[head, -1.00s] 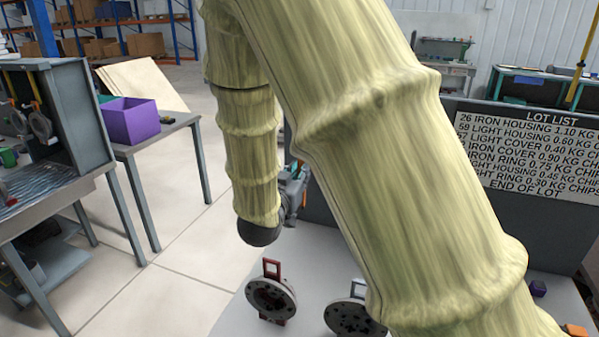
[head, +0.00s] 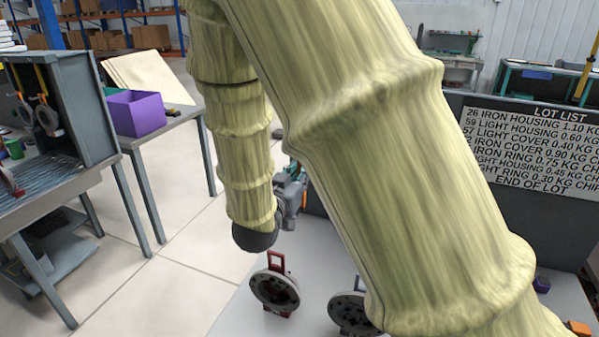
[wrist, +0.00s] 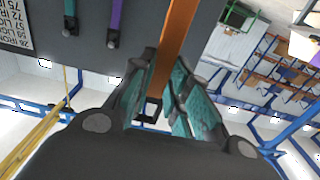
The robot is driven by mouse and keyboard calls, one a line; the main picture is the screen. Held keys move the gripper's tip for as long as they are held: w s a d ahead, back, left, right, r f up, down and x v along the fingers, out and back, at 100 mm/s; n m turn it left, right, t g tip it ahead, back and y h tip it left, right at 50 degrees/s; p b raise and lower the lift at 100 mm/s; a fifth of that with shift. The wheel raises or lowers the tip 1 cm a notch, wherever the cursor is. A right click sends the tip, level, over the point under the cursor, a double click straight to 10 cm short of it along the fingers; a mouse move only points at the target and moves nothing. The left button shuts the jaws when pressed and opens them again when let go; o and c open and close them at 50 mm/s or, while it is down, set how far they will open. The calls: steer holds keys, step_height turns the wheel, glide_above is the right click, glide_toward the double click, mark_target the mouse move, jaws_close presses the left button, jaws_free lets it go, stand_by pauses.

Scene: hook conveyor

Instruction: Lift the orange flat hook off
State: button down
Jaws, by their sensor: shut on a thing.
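The orange flat hook (wrist: 176,40) shows in the wrist view as a long flat orange bar running from the top edge down between my fingers. My gripper (wrist: 160,95) is shut on it, with teal pads on either side of the bar. In the head view my gripper (head: 291,192) shows only in part, behind my arm.
A purple hook (wrist: 115,18) and a dark teal hook (wrist: 70,12) hang against a grey panel left of the orange bar. In the head view, a table below my arm holds round flanged parts (head: 275,290). A purple bin (head: 136,113) stands on a side table at left.

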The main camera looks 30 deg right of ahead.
steer(key=shift+s+a, duration=0.4)
steer(key=shift+a, duration=0.05)
steer(key=shift+a, duration=0.1)
steer(key=v, duration=0.7)
steer(key=shift+p, duration=0.45)
